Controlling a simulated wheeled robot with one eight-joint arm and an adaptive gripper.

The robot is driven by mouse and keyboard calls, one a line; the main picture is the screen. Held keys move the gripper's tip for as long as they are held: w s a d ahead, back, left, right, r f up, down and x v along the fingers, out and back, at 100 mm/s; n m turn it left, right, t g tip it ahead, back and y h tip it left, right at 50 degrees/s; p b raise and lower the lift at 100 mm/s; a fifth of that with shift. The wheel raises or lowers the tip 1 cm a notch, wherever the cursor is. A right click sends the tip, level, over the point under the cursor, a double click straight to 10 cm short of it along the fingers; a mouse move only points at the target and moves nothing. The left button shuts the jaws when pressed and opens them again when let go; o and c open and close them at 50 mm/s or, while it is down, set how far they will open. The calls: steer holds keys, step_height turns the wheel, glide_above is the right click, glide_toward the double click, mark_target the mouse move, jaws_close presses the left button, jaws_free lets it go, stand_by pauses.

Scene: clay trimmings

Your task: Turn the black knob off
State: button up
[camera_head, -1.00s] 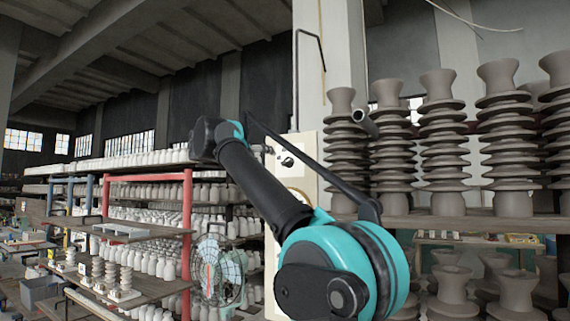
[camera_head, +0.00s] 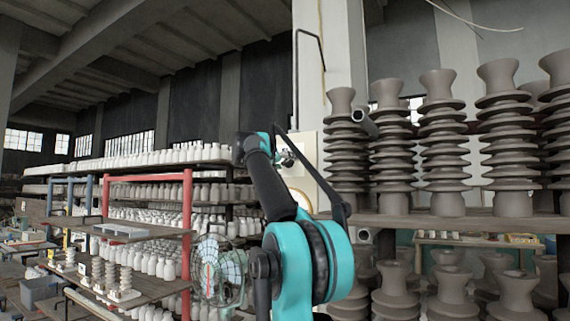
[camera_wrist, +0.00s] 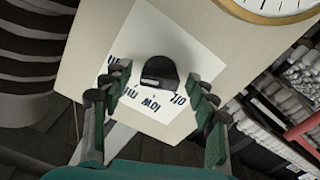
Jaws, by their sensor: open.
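The black knob (camera_wrist: 158,72) sits on a white label sheet (camera_wrist: 135,45) on a cream panel (camera_wrist: 100,28) in the wrist view. Lettering below the knob appears upside down, including a word like "low". My gripper (camera_wrist: 152,97) is open, with one finger on each side of the knob's lower part in the picture; I cannot tell whether either finger touches it. In the head view my gripper (camera_head: 287,157) is in front of the panel (camera_head: 304,150) on the pillar, and the knob cannot be made out there.
A round dial with a gold rim (camera_wrist: 275,8) is close by on the panel. Stacked grey ribbed insulators (camera_head: 395,150) stand on a shelf to the right. A fan (camera_head: 218,268) and a red rack frame (camera_head: 187,235) with white pieces stand to the left.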

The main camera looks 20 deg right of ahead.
steer(key=c, duration=1.2)
steer(key=shift+o, duration=0.2)
